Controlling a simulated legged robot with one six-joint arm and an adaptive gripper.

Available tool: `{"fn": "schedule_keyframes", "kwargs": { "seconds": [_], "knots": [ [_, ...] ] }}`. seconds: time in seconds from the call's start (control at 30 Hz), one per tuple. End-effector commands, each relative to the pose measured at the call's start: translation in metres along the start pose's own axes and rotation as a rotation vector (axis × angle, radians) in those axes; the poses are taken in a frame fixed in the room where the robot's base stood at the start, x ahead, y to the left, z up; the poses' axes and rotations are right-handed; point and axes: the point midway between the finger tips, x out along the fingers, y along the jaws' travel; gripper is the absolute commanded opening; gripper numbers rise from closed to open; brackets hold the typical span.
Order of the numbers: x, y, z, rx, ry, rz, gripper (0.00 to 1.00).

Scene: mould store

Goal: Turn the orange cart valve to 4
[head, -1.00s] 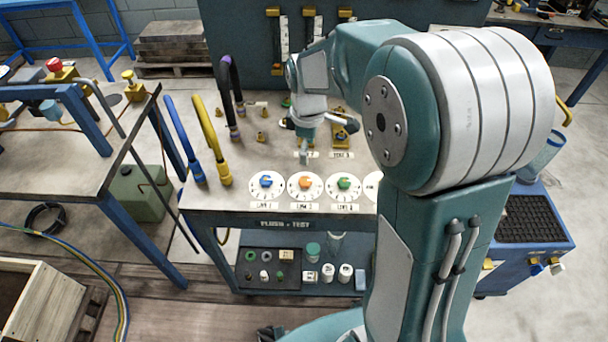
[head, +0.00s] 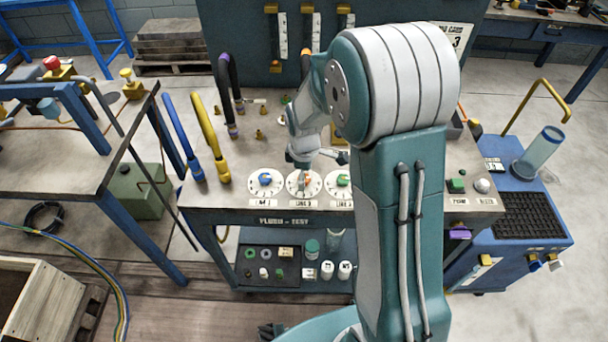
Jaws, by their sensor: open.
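The orange valve (head: 305,182) sits at the centre of a white numbered dial on the front of the flush and test cart (head: 225,214). My gripper (head: 305,172) is directly above the orange valve, pointing down, and partly covers it. The jaws are open; whether they touch the knob cannot be told. The valve's pointer setting is hidden. A blue valve (head: 265,180) is on the dial to the left. A green valve (head: 343,180) is on the dial to the right.
Blue (head: 183,135) and yellow (head: 210,138) curved hoses stand at the cart's left end. My arm hides much of the cart's right half. A blue trolley (head: 540,265) with a clear cylinder (head: 540,152) is on the right. A bench (head: 60,165) stands left.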

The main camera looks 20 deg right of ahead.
Motion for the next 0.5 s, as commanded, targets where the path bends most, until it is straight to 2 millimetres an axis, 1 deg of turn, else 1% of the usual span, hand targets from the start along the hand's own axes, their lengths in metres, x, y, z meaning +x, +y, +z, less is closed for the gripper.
{"fn": "schedule_keyframes", "kwargs": {
  "seconds": [0.17, 0.2, 0.27, 0.3, 0.37, 0.5],
  "knots": [
    [0.0001, 0.0, -0.0001, 0.0, 0.0, 0.0, 0.81],
    [0.0001, 0.0, 0.0, 0.0, 0.0, 0.0, 0.72],
    [0.0, 0.0, 0.0, 0.0, 0.0, 0.0, 0.45],
    [0.0, 0.0, 0.0, 0.0, 0.0, 0.0, 0.27],
    [0.0, 0.0001, 0.0, 0.0, 0.0, 0.0, 0.01],
    [0.0004, 0.0003, 0.0, 0.0, 0.0, -0.001, 0.0]
  ]
}}
